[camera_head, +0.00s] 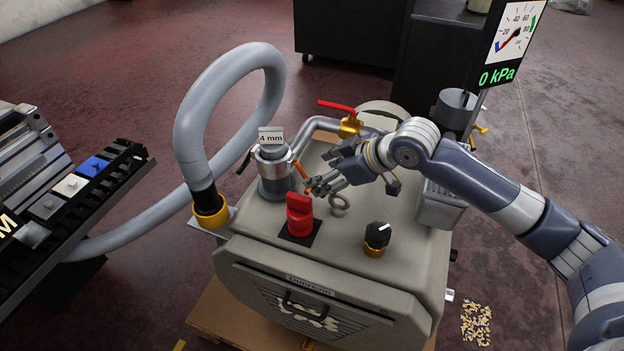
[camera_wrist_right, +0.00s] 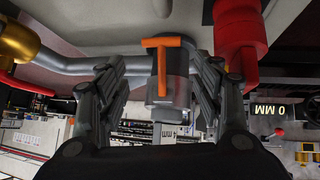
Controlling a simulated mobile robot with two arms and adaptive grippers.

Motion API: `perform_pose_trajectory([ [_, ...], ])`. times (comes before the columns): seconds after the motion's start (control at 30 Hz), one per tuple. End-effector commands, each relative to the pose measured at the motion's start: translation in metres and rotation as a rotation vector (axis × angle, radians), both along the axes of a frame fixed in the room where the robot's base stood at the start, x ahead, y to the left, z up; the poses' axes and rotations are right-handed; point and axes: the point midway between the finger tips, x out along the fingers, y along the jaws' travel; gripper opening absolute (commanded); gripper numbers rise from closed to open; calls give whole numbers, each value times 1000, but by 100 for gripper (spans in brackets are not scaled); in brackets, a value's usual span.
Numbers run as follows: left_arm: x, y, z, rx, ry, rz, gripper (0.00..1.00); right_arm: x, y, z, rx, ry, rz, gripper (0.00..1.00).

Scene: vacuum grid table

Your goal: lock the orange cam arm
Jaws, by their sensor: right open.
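The orange cam arm (camera_head: 302,177) sticks out from the right side of a grey metal coupling (camera_head: 273,172) on top of the beige machine. In the right wrist view the orange cam arm (camera_wrist_right: 163,43) looks T-shaped and lies in front of the coupling (camera_wrist_right: 168,90), between the spread fingers. My right gripper (camera_head: 324,177) is open and empty, with its fingertips close to the cam arm. I cannot tell whether they touch it. The right wrist view also shows my right gripper (camera_wrist_right: 160,76) open. My left gripper is not in view.
A red knob (camera_head: 299,215) stands just in front of the fingers, and a black knob (camera_head: 377,236) to its right. A red-handled brass valve (camera_head: 350,126) stands behind. A thick grey hose (camera_head: 185,130) loops at left. A gauge display (camera_head: 497,76) reads 0 kPa.

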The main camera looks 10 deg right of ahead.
Motion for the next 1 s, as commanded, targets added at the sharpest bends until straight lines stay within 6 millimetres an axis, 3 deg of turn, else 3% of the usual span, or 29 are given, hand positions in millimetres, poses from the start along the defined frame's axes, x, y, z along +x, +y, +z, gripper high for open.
perform_pose_trajectory([
  [0.3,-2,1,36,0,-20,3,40,25,22,-33,1,-1,0,61],
  [0.73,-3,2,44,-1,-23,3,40,30,26,-39,1,-1,0,61],
  [0.97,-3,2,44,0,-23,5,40,31,25,-39,0,-2,-2,11],
  [1.0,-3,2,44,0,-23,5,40,31,25,-39,-1,-3,-3,9],
])
